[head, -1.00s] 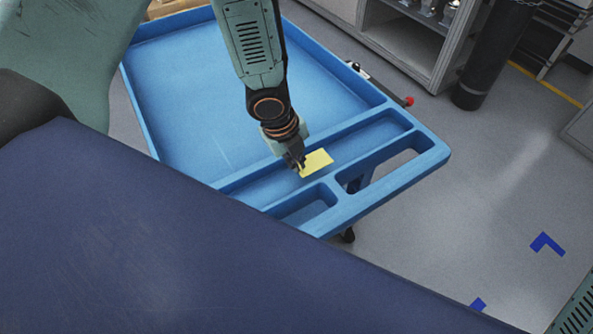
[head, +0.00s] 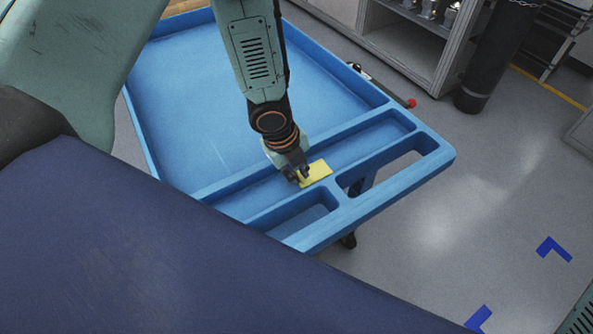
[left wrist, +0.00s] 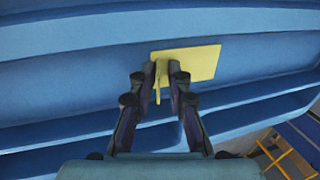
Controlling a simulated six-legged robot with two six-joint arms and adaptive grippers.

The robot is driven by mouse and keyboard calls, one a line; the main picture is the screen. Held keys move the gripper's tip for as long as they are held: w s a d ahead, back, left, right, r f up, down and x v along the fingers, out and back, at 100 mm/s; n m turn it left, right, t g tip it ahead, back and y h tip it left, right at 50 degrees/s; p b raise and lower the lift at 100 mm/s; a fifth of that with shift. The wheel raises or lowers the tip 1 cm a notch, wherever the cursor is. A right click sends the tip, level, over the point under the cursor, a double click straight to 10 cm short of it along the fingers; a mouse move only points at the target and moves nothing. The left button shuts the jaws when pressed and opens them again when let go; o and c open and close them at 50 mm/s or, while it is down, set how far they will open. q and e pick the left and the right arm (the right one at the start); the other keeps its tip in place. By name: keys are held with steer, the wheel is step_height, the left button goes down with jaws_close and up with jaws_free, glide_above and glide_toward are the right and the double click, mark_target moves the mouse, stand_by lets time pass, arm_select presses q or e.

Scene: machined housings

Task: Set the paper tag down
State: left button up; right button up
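The yellow paper tag (head: 317,173) lies flat in the long narrow trough of the blue cart top (head: 432,160), as far as I can tell. In the left wrist view the tag (left wrist: 200,62) shows a flat plate with a thin upright tab between my fingers. My left gripper (head: 297,174) is at the tag's left end. My right gripper is out of view.
The cart's large bay (head: 200,90) is empty. Two smaller openings lie along its near edge. A dark cylinder (head: 495,60) and a grey cabinet (head: 410,45) stand at the back right. Blue corner marks (head: 552,249) lie on open floor.

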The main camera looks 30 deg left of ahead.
arm_select(q)
steer(key=shift+o, duration=0.6)
steer(key=shift+s, duration=0.25)
steer(key=shift+w+r, duration=0.1)
steer(key=shift+r+p, duration=0.2)
steer(key=shift+p, duration=0.1)
steer(key=p+v, duration=0.5)
steer(key=v, duration=0.7)
steer(key=shift+f, duration=0.1)
